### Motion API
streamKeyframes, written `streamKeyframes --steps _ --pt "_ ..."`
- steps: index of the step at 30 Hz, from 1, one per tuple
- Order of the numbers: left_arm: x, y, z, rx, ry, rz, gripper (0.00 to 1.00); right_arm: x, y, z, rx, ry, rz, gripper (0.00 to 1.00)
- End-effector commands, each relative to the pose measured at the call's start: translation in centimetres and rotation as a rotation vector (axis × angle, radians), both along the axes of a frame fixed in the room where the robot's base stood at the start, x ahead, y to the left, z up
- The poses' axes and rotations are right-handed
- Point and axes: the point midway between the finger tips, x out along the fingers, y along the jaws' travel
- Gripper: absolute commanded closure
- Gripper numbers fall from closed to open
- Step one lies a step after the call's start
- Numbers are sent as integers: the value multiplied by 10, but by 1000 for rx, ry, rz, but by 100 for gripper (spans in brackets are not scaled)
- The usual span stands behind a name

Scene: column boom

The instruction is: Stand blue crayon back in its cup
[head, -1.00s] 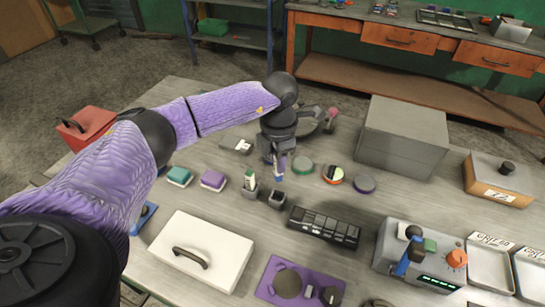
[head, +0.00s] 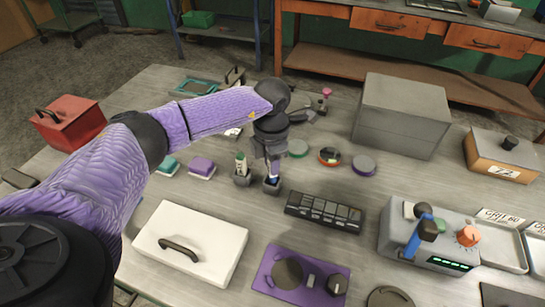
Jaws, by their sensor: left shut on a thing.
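My left gripper (head: 273,172) points down and is shut on the blue crayon (head: 271,181). The crayon's blue end is at the mouth of a small dark cup (head: 271,189), with its lower part in or just behind the rim; I cannot tell how deep. The fingers hide the crayon's upper part, and it looks roughly upright. My right gripper is not in view.
A second dark cup (head: 242,181) holding a green-and-white item stands close on the left. A black keypad (head: 324,211) lies to the right, in front. Round discs (head: 330,156) lie behind. A white case (head: 190,243) is at the front left.

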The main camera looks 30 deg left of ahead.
Motion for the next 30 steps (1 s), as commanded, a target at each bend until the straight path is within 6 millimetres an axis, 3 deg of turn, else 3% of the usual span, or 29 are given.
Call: streamKeyframes --steps 4,13,14,19,26,30 --pt "0 0 -16 0 1 0 100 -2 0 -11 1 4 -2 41" --pt "0 0 -18 0 0 -1 100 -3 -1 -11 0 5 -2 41" --pt "0 0 -18 0 0 0 70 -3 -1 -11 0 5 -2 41" --pt "0 0 -18 0 0 0 34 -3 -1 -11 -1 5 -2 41" --pt "0 0 -17 0 0 0 33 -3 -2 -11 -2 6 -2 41" --pt "1 0 5 -1 -3 -1 33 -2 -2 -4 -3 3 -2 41"
